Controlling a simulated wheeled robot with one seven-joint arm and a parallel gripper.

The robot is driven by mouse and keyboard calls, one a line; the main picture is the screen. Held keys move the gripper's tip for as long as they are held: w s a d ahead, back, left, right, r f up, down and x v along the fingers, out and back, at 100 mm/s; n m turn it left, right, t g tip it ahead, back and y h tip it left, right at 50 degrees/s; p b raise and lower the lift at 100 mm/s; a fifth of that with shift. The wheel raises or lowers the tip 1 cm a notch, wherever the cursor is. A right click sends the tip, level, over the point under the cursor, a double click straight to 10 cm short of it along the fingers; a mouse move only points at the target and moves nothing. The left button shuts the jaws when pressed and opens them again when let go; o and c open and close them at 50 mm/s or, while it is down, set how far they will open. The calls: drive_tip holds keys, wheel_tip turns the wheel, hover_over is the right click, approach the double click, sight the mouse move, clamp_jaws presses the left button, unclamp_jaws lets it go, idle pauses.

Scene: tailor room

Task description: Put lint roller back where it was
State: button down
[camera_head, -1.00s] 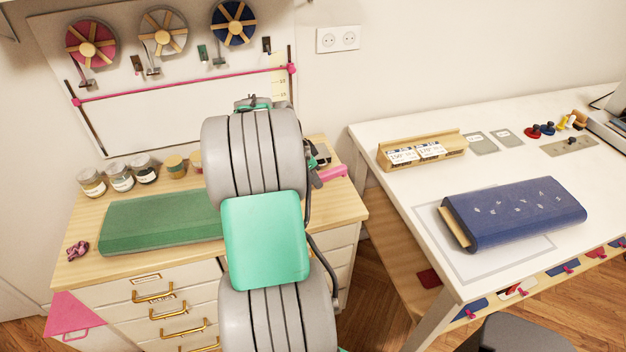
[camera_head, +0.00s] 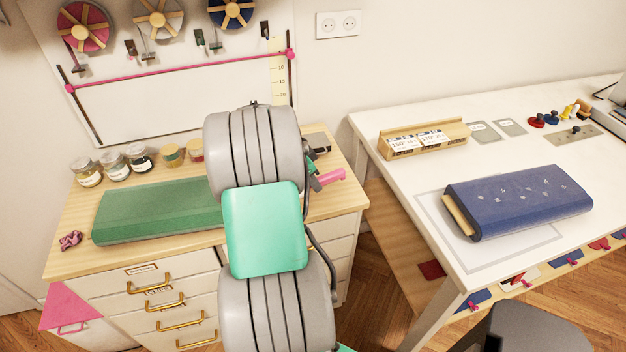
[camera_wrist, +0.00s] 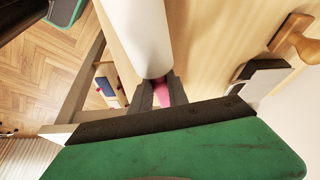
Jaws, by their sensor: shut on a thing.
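The lint roller has a pink handle and a white roll. In the wrist view, my gripper (camera_wrist: 162,92) is shut on the pink handle (camera_wrist: 161,94), and the white roll (camera_wrist: 138,35) extends toward the top of the picture. In the head view, a pink handle (camera_head: 330,177) sticks out to the right of my arm, over the right end of the wooden-topped drawer cabinet (camera_head: 335,205). My arm hides most of the gripper and the white roll there. I cannot tell whether the roller touches the cabinet top.
A green cushion (camera_head: 155,212) and several jars (camera_head: 113,165) stand on the cabinet, left of my arm. A dark item (camera_head: 318,143) lies behind the handle. A white table (camera_head: 400,190) at right bears a blue cushion (camera_head: 520,200) and a wooden holder (camera_head: 425,138).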

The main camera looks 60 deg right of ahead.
drive_tip(key=shift+f+b, duration=1.2)
drive_tip(key=shift+f, duration=0.05)
idle(0.3)
drive_tip(key=c, duration=1.2)
unclamp_jaws()
